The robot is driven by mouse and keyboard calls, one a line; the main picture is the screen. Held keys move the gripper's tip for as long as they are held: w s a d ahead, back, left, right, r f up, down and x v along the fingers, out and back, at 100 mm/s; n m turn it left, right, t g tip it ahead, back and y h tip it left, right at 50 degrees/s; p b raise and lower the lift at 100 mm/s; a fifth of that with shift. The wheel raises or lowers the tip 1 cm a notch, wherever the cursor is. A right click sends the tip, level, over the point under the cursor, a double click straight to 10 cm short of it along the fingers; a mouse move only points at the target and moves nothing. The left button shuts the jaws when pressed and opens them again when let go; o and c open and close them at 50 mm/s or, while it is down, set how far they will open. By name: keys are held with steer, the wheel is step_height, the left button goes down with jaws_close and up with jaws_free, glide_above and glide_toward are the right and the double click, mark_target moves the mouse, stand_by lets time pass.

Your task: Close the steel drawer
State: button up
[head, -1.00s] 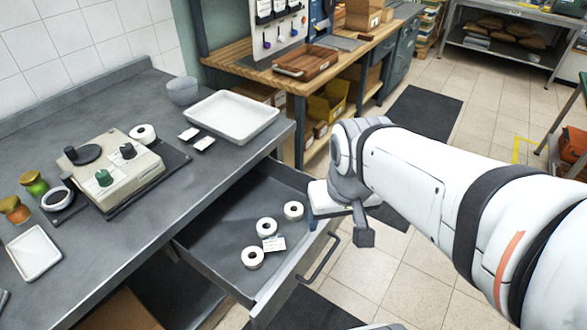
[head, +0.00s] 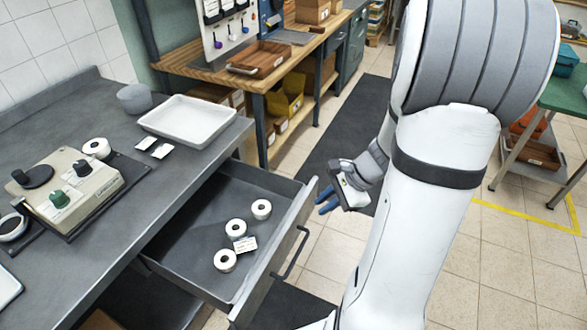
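The grey steel drawer (head: 192,232) stands pulled out from under the steel counter (head: 90,215). Its front panel carries a dark bar handle (head: 293,254) on the outer face. Three white rolls and a small white card lie inside the drawer. My gripper (head: 326,200) is to the right of the drawer's front panel, near its far corner, and looks apart from it. Its two blue fingertips point left towards the drawer, with a small gap between them and nothing held.
A white tray (head: 190,121), a grey bowl (head: 134,98) and a beige device (head: 75,184) stand on the counter. A wooden workbench (head: 215,78) is behind. Dark mats lie on the tiled floor. A green table (head: 563,97) stands at the right.

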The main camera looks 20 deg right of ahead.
steer(key=d+f+m+t, duration=0.1)
steer(key=d+f+m, duration=0.1)
steer(key=d+m, duration=0.1)
steer(key=d+f+m+t, duration=0.1)
steer(key=d+f+m, duration=0.1)
steer(key=d+m, duration=0.1)
steer(key=d+f+m+t, duration=0.1)
steer(key=d+f+m, duration=0.2)
steer(key=shift+w+d+t, duration=0.3)
steer(key=shift+w, duration=0.1)
jaws_close()
glide_toward(307, 212)
steer(key=x, duration=0.5)
steer(key=shift+s+f, duration=0.2)
steer(key=shift+f, duration=0.05)
steer(key=shift+w+a, duration=0.2)
steer(key=shift+w, duration=0.15)
